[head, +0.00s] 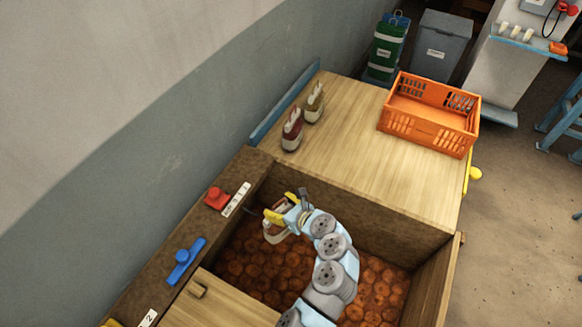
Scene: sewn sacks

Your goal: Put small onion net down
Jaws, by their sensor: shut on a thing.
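My gripper (279,213), with yellow fingers, is inside the wooden bin near its back left corner. It is shut on a small brown and pale sack, the small onion net (275,233), which hangs over the bin's contents. The gripper and arm partly cover the net, and I cannot tell whether it touches what lies below.
The bin (355,220) holds many round orange-brown pieces (375,283). A board (215,305) covers its front left. An orange crate (429,114) stands at the table's right. A red piece (216,198) and a blue piece (186,261) sit on the left ledge. The table's middle is clear.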

